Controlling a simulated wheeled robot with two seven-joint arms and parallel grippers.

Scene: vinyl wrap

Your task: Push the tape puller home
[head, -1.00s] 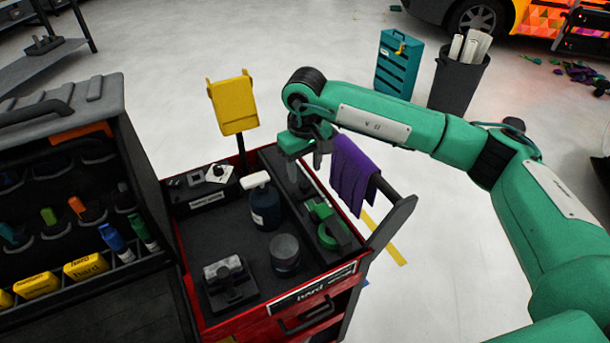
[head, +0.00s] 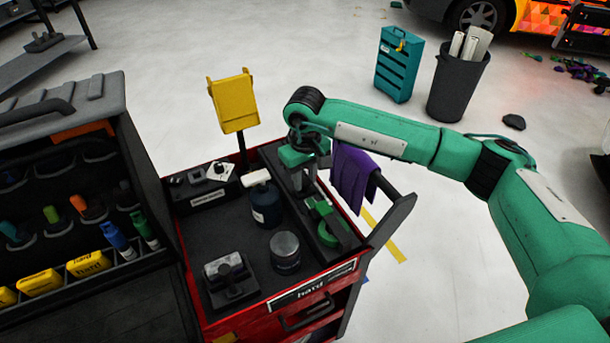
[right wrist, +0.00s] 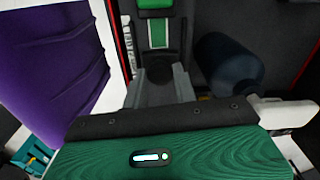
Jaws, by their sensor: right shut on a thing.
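The tape puller, as I take it, is the green and black tool (head: 322,212) lying in the long narrow channel along the right side of the red cart's top. My right gripper (head: 300,185) is down at the far part of this channel. In the right wrist view my right gripper (right wrist: 160,92) is shut on the black end of the tool (right wrist: 158,35), whose green part runs away from the fingers toward the top. The exact contact is dark and partly hidden by the fingers. My left gripper is not in view.
A dark blue bottle (head: 266,207) stands left of the channel, close to my right gripper. A purple cloth (head: 353,174) hangs over the cart handle on the right. A grey can (head: 285,250) and a dark block tool (head: 229,277) stand nearer on the cart (head: 205,240).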

